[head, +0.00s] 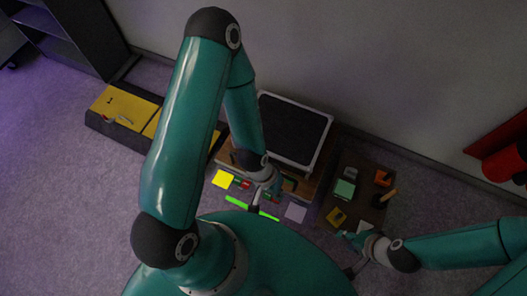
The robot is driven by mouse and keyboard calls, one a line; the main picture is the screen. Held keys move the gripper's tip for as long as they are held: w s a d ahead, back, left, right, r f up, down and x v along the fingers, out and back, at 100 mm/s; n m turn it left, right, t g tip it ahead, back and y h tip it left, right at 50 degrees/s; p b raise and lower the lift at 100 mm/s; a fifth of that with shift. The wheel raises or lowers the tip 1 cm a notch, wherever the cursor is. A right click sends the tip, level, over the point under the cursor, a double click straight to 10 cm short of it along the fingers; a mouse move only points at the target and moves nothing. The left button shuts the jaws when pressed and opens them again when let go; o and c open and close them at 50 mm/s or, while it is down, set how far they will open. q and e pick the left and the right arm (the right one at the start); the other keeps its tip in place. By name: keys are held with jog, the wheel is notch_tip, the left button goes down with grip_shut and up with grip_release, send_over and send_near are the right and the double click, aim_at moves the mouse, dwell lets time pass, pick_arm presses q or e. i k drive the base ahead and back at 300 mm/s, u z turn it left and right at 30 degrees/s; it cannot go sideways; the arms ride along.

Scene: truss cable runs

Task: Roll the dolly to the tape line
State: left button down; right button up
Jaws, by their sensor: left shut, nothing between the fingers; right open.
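What appears to be the dolly is a low brown wooden platform (318,177) against the wall, with a black-topped, pale-framed case (295,130) on it. My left arm hides part of its left side. A bright green strip (236,202), likely the tape line, lies on the floor in front of it; a dark thin shape crosses its middle. My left gripper (268,187) is shut and empty at the platform's front edge, above the strip; I cannot tell if it touches anything. My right gripper (347,238) is open, near the front of a dark brown board.
The dark brown board (350,180) on the right carries several small items. A yellow square (222,180) and a grey square (296,212) lie near the platform. A yellow-topped low box (125,105) and dark shelving (75,35) stand left, a red object (500,150) right. Left floor is clear.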

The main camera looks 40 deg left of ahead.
aim_at(301, 139)
jog(key=u, duration=0.55)
jog(key=k, duration=0.95)
jog(key=u, duration=0.35)
jog(key=i, duration=0.45)
jog(key=z, duration=1)
